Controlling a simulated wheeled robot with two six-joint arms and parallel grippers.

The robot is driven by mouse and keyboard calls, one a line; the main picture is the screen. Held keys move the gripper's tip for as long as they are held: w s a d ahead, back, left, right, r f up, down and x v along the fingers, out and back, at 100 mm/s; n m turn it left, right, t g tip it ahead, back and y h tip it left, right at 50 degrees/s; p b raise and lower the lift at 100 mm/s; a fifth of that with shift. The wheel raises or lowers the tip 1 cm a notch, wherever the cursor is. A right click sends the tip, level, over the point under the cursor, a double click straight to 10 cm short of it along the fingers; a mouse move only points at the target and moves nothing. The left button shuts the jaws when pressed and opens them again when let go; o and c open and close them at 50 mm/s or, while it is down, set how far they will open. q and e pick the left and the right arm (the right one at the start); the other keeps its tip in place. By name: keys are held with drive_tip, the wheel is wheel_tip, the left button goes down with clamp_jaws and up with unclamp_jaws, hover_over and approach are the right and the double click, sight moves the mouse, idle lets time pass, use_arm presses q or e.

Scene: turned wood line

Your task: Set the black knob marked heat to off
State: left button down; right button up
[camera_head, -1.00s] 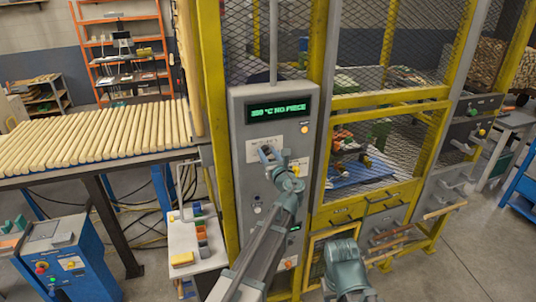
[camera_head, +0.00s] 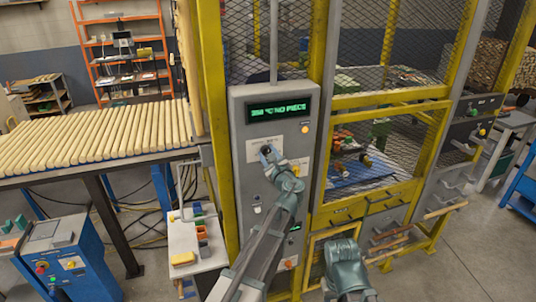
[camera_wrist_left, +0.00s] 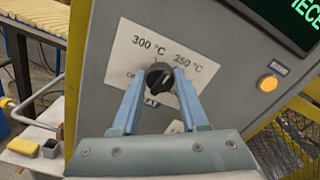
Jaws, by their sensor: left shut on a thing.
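The black heat knob (camera_wrist_left: 158,76) sits on a white label on the grey control panel. In the left wrist view, "300 °C" is printed above left of it and "350 °C" above right. Lettering at its left and below is partly covered by my fingers. A pale mark shows near the knob's upper right edge; its exact setting is hard to read. My left gripper (camera_wrist_left: 159,84) is shut on the knob, one blue finger on each side. In the head view, my left gripper (camera_head: 268,152) reaches the label from below. My right gripper's fingers are not visible.
A green-lit display (camera_head: 278,108) above the label shows a °C reading and "NO PIECE". An orange lamp (camera_head: 305,129) is at its lower right. Yellow posts and mesh flank the panel. A small white table (camera_head: 185,240) stands left.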

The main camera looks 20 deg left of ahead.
use_arm(q)
drive_tip(key=n, duration=0.6)
drive_tip(key=shift+s+f, duration=0.1)
drive_tip(key=n, duration=1.9)
drive_tip(key=shift+f+n+b, duration=0.3)
drive_tip(key=shift+b, duration=0.05)
drive_tip(key=shift+c, duration=2.1)
unclamp_jaws()
drive_tip(key=v, duration=1.3)
drive_tip(key=shift+s+d, duration=0.3)
